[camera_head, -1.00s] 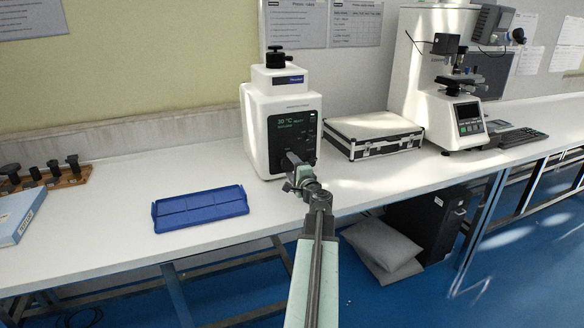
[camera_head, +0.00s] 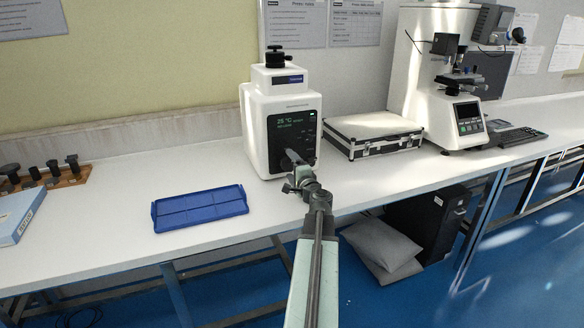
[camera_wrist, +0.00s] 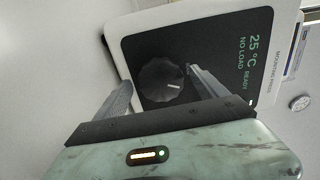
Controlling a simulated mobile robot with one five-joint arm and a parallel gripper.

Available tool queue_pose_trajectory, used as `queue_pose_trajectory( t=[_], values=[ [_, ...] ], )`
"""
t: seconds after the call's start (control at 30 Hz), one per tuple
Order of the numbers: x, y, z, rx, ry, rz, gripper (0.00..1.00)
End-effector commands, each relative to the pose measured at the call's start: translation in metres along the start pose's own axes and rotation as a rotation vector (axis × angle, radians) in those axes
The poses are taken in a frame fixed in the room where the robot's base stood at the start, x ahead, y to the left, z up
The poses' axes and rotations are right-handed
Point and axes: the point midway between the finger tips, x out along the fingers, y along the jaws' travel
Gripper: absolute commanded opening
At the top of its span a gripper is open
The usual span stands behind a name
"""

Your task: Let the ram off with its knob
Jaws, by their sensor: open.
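The white mounting press (camera_head: 262,135) stands upright on the bench, with a dark front panel and a black cap on top. In the wrist view its display (camera_wrist: 252,62) reads 25 °C, READY, NO LOAD. A round, ribbed dark knob (camera_wrist: 165,78) with a white pointer mark sits on the panel. My gripper (camera_wrist: 160,76) is open, with one finger on each side of the knob; gaps show between fingers and knob. In the head view my gripper (camera_head: 292,160) is right at the press front and hides the knob. The ram itself does not show.
A blue divided tray (camera_head: 200,208) lies left of the press. A silver-edged case (camera_head: 372,135) sits close on its right, and a hardness tester (camera_head: 450,110) farther right. A wooden block with dark pieces (camera_head: 62,180) is at far left. Bench between is clear.

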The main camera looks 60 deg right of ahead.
Motion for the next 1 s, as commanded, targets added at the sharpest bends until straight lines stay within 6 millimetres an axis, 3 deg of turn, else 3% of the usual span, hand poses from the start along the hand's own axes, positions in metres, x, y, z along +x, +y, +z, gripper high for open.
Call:
queue_pose_trajectory(
  t=[0.23, 0.6, 1.0],
  values=[
    [-0.011, 0.0, 0.001, 0.001, 0.001, 0.0, 0.82],
    [-0.077, 0.0, 0.0, 0.0, 0.0, 0.0, 0.82],
    [-0.079, 0.0, -0.001, 0.0, -0.001, 0.0, 0.82]
  ],
)
